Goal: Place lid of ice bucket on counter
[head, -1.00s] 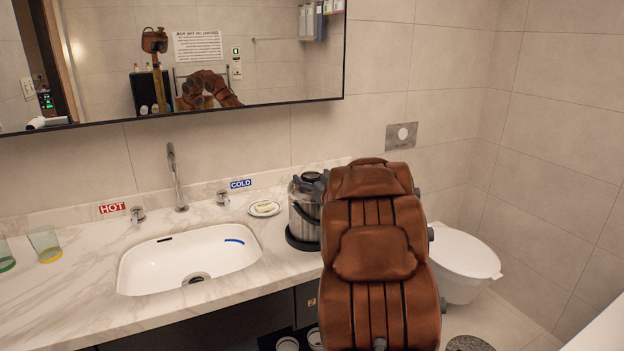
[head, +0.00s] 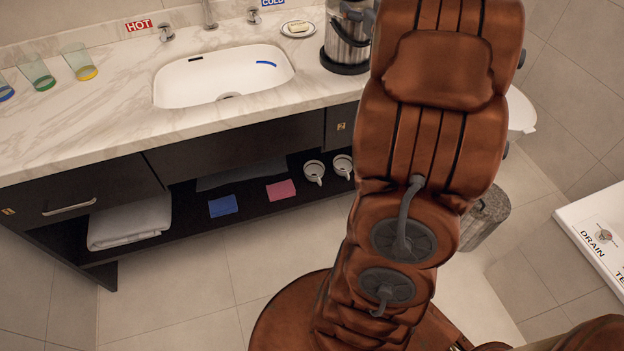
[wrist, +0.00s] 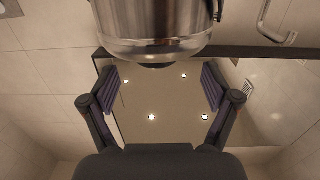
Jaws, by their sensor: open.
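The ice bucket (head: 347,48), silver with a dark base, stands on the marble counter (head: 95,125), right of the sink. The top frame edge and my arm hide its upper part in the head view. In the wrist view, which looks upside down, the bucket (wrist: 150,12) is at the top. Its shiny lid (wrist: 155,46) seems to sit on it, with a dark knob pointing down the picture. My gripper (wrist: 161,83) is open and empty, its fingers spread either side just beyond the knob. It is not visible in the head view.
A soap dish (head: 295,29) sits between the sink (head: 222,75) and the bucket. Several colored glasses (head: 78,62) stand at the counter's left. The counter front left of the sink is clear. A waste bin (head: 484,218) stands on the floor at right.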

